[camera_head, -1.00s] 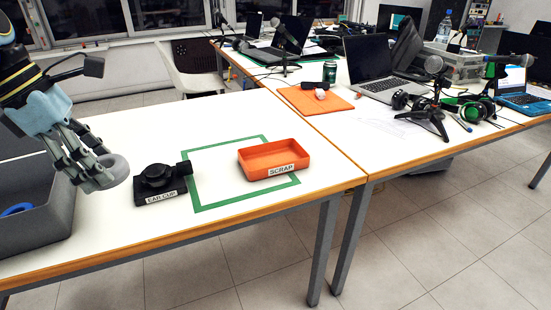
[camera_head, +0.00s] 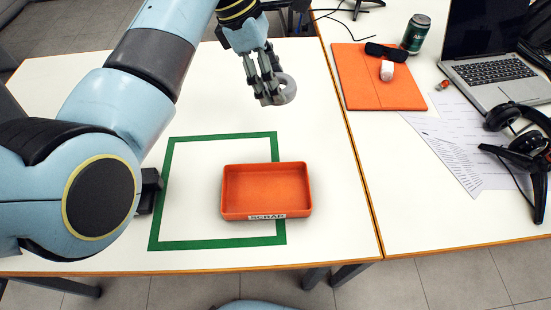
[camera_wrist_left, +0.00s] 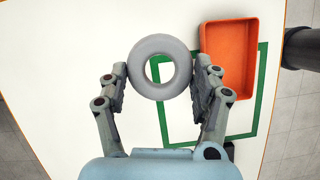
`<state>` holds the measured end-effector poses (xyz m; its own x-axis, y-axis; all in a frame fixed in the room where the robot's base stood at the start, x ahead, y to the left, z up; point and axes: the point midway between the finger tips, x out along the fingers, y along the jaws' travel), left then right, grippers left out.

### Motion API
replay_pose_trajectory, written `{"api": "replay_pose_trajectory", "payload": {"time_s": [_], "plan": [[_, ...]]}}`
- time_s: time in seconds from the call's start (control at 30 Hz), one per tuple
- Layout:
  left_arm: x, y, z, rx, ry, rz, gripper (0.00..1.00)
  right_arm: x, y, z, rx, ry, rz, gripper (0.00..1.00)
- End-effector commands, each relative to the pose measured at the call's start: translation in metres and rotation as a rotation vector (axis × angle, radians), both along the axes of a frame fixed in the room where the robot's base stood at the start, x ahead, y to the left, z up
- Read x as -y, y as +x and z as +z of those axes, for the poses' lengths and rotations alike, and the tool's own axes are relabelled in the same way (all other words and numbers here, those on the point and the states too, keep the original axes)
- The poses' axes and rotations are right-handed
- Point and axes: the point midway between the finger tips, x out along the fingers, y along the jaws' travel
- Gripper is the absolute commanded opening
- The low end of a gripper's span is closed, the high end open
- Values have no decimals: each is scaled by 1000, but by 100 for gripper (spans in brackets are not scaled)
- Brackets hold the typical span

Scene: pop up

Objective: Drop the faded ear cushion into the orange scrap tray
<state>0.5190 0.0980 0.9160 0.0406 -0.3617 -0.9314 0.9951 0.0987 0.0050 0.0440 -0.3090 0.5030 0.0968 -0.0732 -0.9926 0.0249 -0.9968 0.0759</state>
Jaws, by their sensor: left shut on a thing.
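The faded ear cushion (camera_head: 286,91) is a grey ring; it also shows in the left wrist view (camera_wrist_left: 160,43). My left gripper (camera_head: 270,90) is shut on it, with one finger on each side of the ring in the left wrist view (camera_wrist_left: 160,75). It holds the cushion above the table, behind the tray in the head view. The orange scrap tray (camera_head: 265,168) is empty and bears a SCRAP label at its front. The tray also shows at upper right in the left wrist view (camera_wrist_left: 230,92). My right gripper is not in view.
My left arm hides most of the left side and the black ear-cup stand. An orange mat (camera_head: 370,95), a can (camera_head: 415,35), a laptop (camera_head: 495,75) and headphones (camera_head: 515,118) lie on the right table.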

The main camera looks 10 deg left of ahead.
Motion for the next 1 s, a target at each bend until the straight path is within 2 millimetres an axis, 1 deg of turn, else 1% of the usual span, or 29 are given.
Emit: {"api": "replay_pose_trajectory", "payload": {"time_s": [0.03, 0.17, 0.2, 0.3, 0.4, 0.5, 0.6, 0.7, 0.87, 1.0], "plan": [[-1, -14, 14, -9, 0, 18, 27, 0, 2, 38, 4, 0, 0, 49], [-3, -48, 8, -12, 0, 66, 27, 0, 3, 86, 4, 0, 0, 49], [-3, -59, 7, -13, 1, 81, 27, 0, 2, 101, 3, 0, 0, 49], [-5, -88, 5, -15, 5, 114, 27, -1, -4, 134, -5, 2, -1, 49], [-8, -115, 4, -15, 11, 142, 27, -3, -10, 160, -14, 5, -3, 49], [-10, -136, 3, -15, 16, 162, 27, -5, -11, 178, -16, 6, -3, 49], [-11, -149, 2, -13, 20, 175, 27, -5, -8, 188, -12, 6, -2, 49], [-12, -156, -1, -12, 23, 181, 27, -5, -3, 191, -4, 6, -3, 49], [-12, -158, -12, -12, 24, 182, 27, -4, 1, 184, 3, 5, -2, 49], [-12, -158, -28, -14, 24, 183, 27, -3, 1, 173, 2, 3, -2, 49]]}}
